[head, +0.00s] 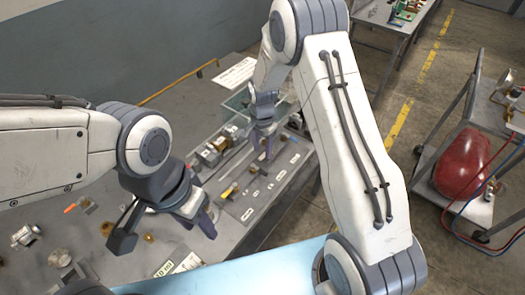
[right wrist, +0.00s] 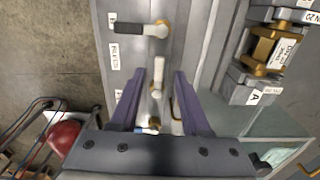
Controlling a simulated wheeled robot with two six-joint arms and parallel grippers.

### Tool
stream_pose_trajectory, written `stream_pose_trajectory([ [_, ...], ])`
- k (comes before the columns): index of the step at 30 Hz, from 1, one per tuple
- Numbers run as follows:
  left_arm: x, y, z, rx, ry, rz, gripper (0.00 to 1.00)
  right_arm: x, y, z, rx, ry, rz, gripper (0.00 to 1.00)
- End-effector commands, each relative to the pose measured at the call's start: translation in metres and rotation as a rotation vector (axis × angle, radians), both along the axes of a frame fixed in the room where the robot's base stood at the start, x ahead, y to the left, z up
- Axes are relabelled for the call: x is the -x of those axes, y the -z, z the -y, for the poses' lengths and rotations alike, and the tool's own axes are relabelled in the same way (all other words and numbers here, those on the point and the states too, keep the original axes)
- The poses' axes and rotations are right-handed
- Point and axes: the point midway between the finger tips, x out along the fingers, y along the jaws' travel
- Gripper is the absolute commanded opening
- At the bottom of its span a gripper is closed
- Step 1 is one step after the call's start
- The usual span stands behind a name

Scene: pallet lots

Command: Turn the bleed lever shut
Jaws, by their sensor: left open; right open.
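A grey panel (right wrist: 128,50) carries several small levers with brass pivots. In the right wrist view, a label that seems to read BLEED (right wrist: 114,57) is at the panel's left edge. A lever with a dark grip (right wrist: 138,29) lies crosswise above it. A pale lever (right wrist: 158,72) points up the picture between the fingers of my right gripper (right wrist: 160,80). I cannot tell which lever the label belongs to. My right gripper (head: 264,148) is open over the panel in the head view. My left gripper (head: 206,218) is open, left of the panel.
Brass fittings (right wrist: 270,48) on a block stand right of the levers. Loose parts (head: 28,236) lie on the bench at left. A cart (head: 440,148) with a red rounded object (head: 462,160) stands at right. Another table (head: 378,20) is at the back.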

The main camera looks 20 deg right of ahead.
Motion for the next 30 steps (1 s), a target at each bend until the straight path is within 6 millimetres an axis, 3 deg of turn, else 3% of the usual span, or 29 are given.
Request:
stream_pose_trajectory([
  [9,0.0,0.016,0.0,0.0,0.001,0.0,0.47,-0.001,-0.062,0.0,0.0,0.0,0.007,0.47],
  [13,0.0,0.019,0.0,0.0,0.001,0.0,0.47,-0.001,-0.08,0.0,-0.001,0.001,0.004,0.47],
  [18,0.0,0.02,0.0,0.0,0.001,0.0,0.47,0.0,-0.09,0.0,0.0,0.001,0.002,0.47],
  [30,0.0,0.019,0.0,0.0,0.001,0.0,0.47,0.0,-0.091,0.0,-0.001,0.001,0.001,0.47],
])
